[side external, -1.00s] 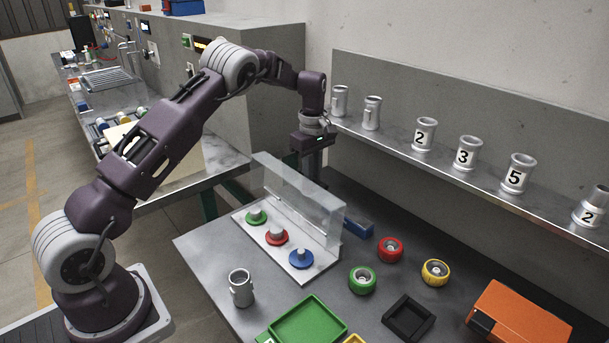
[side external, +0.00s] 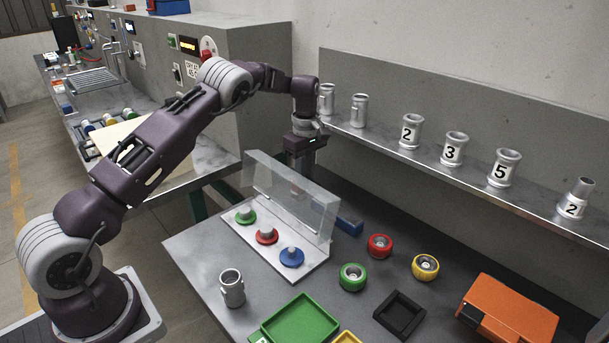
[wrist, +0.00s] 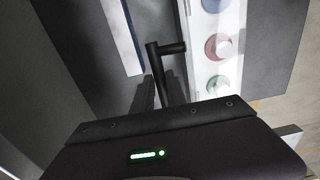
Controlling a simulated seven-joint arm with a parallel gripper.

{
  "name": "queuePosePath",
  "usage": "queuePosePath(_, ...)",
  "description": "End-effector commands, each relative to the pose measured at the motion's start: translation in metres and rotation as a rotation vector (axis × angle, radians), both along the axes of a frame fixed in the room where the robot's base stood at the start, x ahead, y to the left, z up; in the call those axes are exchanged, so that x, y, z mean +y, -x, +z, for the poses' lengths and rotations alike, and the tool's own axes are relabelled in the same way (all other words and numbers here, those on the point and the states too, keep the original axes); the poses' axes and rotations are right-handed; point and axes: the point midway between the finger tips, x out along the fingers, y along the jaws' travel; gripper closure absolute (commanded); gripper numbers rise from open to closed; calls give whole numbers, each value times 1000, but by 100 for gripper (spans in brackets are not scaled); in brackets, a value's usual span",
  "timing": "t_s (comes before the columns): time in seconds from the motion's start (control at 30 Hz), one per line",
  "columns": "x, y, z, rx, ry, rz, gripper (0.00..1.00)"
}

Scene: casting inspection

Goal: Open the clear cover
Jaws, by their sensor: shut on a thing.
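The clear cover (side external: 290,188) stands raised, roughly upright, along the back edge of a white base (side external: 280,254). On the base are a green knob (side external: 245,215), a red knob (side external: 266,234) and a blue knob (side external: 291,257). They also show at the right of the wrist view. My gripper (wrist: 158,92) is behind the cover in the side view, its fingertips partly hidden by the cover and hard to make out. In the wrist view its fingers are shut on a dark bar-like handle (wrist: 171,47), which appears to belong to the cover.
A blue block (side external: 350,226) lies behind the cover. Red (side external: 380,246), green (side external: 353,277) and yellow (side external: 425,266) round parts stand to the right. A metal casting (side external: 232,289) stands in front of the base. A shelf (side external: 480,184) with several castings runs along the wall.

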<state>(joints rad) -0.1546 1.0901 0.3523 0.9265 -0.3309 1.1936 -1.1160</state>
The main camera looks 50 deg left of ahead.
Motion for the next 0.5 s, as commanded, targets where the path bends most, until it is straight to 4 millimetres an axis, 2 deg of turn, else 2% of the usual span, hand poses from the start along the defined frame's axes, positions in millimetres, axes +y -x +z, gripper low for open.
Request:
queuePosePath(0.03,-3,-10,3,-35,0,-5,81)
queuePosePath(0.1,-3,-10,4,-35,0,-5,67)
queuePosePath(0.13,-3,-9,4,-34,0,-4,64)
queuePosePath(0.5,-1,-7,7,-28,-3,-2,64)
